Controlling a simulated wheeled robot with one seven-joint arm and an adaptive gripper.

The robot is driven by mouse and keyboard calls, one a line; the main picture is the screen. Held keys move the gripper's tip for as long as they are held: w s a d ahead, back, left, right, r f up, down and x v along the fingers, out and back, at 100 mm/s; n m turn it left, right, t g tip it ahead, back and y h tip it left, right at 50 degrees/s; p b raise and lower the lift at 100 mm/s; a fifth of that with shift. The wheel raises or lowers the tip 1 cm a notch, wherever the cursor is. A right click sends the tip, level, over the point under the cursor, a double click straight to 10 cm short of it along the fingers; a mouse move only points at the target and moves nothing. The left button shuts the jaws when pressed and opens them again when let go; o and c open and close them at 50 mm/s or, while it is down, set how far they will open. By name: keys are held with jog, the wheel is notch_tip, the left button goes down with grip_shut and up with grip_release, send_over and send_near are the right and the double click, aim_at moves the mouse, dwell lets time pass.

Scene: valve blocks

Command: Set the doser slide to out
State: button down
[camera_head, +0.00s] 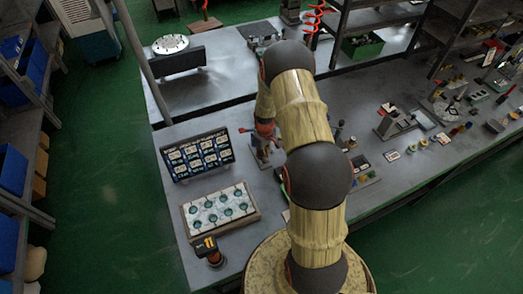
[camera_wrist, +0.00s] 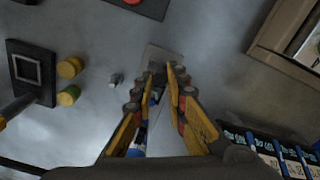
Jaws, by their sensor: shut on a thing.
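My gripper (camera_wrist: 161,78) shows in the wrist view with its yellow and dark fingers close together. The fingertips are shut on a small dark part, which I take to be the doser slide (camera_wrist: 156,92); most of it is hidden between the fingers. A grey plate (camera_wrist: 164,56) lies just beyond the fingertips, under this part. A blue and white piece (camera_wrist: 138,143) shows lower down, beside the left finger. In the head view my arm hides most of this spot, and I cannot read the slide's position.
In the wrist view, a dark block with a square frame (camera_wrist: 32,72) and two yellow-green cylinders (camera_wrist: 69,67) stand left. In the head view, a label board (camera_head: 197,155) and a tray with round wells (camera_head: 219,211) stand left of my arm.

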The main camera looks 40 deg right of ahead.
jog(key=shift+s+a, duration=0.2)
jog(key=shift+s, duration=0.7)
jog(key=c, duration=1.8)
grip_release()
jog(key=shift+o, duration=0.2)
notch_tip(320, 180, up, 12)
